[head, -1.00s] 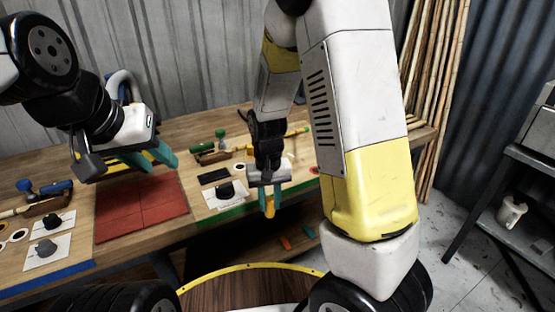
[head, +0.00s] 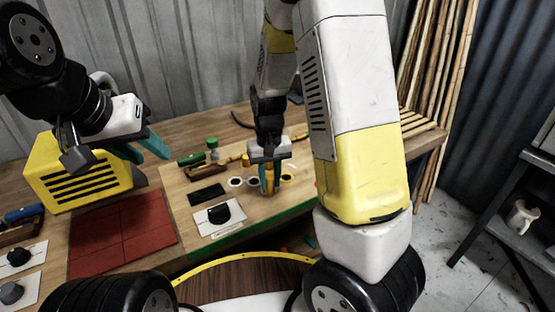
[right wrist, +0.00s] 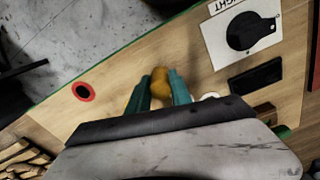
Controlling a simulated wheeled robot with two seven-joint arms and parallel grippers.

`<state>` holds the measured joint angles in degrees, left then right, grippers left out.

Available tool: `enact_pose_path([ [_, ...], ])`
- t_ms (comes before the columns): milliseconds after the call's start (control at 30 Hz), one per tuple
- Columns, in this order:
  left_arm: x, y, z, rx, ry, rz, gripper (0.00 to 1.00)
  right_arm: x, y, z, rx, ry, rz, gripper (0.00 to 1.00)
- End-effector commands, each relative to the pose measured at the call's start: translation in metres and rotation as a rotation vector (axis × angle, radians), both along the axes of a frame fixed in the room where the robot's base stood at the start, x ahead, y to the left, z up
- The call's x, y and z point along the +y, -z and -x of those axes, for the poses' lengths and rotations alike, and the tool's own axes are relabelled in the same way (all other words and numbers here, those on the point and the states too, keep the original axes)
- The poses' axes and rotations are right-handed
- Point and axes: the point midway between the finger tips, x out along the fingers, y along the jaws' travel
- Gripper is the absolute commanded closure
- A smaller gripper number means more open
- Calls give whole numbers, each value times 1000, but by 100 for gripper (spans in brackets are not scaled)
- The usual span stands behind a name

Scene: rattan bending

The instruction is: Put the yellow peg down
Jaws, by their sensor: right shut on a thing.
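My right gripper (head: 269,178) is shut on the yellow peg (head: 269,171). It holds the peg over the right part of the workbench, among small coloured rings. In the right wrist view the peg (right wrist: 161,83) sits between the two teal fingers (right wrist: 159,94). I cannot tell whether its lower end touches the bench. My left gripper (head: 146,148) is open and empty, above the bench at the left.
A black knob on a white card (head: 219,216) and a black block (head: 206,194) lie left of the right gripper. A red mat (head: 122,235) and yellow slotted box (head: 80,185) are further left. A red ring (right wrist: 84,92) shows in the right wrist view. Canes stand at right.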

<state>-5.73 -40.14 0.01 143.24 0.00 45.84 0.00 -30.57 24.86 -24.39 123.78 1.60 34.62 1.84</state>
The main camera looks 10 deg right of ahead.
Motion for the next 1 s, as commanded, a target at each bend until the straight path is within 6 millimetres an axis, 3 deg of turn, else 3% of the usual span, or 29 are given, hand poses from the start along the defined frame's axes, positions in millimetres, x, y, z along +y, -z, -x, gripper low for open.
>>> enact_pose_path([
  [200,0,0,0,0,0,0,64,-40,7,-46,1,6,2,100],
  [400,0,0,0,0,0,0,64,-63,10,-76,1,2,1,100],
  [567,0,0,0,1,0,0,64,-69,12,-83,2,0,0,100],
  [833,0,0,0,0,0,0,64,-69,43,-83,4,-1,0,100],
  [1000,0,0,0,0,0,0,64,-68,45,-83,0,-1,0,100],
])
